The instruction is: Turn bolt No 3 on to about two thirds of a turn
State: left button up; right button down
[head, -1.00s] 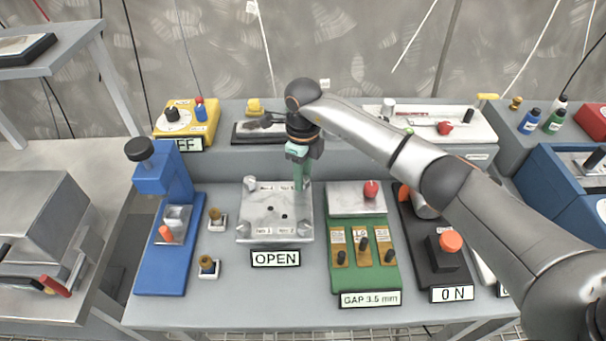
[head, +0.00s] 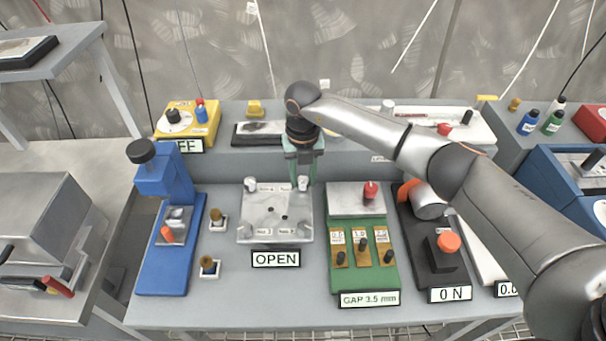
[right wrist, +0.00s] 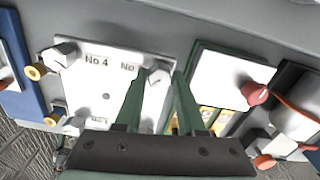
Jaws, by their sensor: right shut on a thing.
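The light metal plate (head: 275,222) carries a pale bolt at each corner and an "OPEN" sign in front. The bolt at its back right corner (head: 303,183) is between the green fingers of my right gripper (head: 298,180), which comes down from above and is shut on it. In the right wrist view this bolt's head (right wrist: 158,84) shows between the two fingers. The label beside it reads "No", its number hidden by a finger, so I take it as bolt No 3. Bolt No 4 (right wrist: 62,52) stands at the neighbouring corner, untouched. My left gripper is out of view.
Left of the plate are two small brass-topped pieces (head: 209,266) and a blue press (head: 165,230). Right of it stands a green gauge block (head: 362,275) with a red knob (head: 370,190), then a black unit (head: 448,262) reading "0 N". A yellow box (head: 187,123) is behind.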

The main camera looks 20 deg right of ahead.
aim_at(303, 180)
jog(key=shift+m+p, duration=0.35)
jog(key=shift+m, duration=1.55)
jog(key=c, duration=0.5)
grip_release()
notch_tip(303, 180, up, 13)
jog(key=b, duration=0.1)
jog(key=shift+f, duration=0.2)
